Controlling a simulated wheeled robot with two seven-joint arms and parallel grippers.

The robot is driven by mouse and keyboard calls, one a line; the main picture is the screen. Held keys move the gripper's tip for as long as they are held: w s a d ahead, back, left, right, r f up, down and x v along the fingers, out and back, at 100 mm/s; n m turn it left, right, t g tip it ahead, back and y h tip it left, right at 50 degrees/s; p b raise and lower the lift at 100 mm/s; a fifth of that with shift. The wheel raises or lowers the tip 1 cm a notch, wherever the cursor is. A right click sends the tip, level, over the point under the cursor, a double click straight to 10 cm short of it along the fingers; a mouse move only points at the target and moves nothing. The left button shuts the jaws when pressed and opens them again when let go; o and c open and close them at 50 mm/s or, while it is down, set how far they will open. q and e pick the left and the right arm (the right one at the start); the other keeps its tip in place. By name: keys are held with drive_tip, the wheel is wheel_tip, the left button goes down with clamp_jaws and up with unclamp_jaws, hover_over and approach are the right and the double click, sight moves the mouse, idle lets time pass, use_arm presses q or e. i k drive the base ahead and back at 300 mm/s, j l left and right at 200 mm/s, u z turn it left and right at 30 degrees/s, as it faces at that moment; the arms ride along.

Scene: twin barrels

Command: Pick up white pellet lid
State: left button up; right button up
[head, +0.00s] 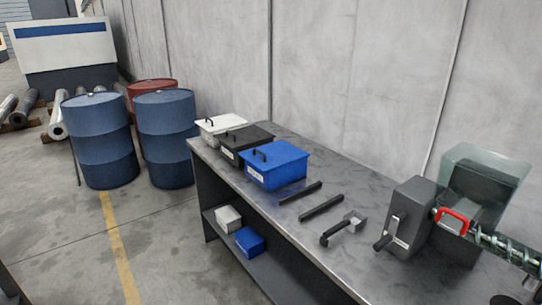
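A white box with a white lid (222,122) stands at the far left end of the metal workbench. The lid has a small black handle (208,121) and sits on the box. The black box in front partly hides the white box. Neither my left nor my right gripper can be made out in the head view.
A black box (236,152) and a blue box (270,177) with lids stand beside the white one on the workbench (283,214). Dark bars and a grey machine (412,205) lie to the right. Blue barrels (101,145) stand on the floor at left. A wall runs behind.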

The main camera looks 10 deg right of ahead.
sight(218, 123)
drive_tip(key=i+j+u, duration=0.35)
drive_tip(key=i, duration=0.3)
drive_tip(key=i+j+u, duration=0.3)
drive_tip(key=i, duration=0.4)
drive_tip(key=i+u, duration=0.35)
drive_tip(key=i, duration=0.35)
drive_tip(key=i+z, duration=0.3)
drive_tip(key=i, duration=0.25)
drive_tip(key=i+j+z, duration=0.3)
drive_tip(key=i, duration=0.25)
drive_tip(key=i+z, duration=0.45)
drive_tip(key=i+j+z, duration=0.1)
drive_tip(key=i+z, duration=0.15)
drive_tip(key=z, duration=0.25)
drive_tip(key=i+j+z, duration=0.25)
drive_tip(key=z, duration=0.2)
drive_tip(key=i+j+z, duration=0.3)
drive_tip(key=z, duration=0.15)
drive_tip(key=j, duration=0.1)
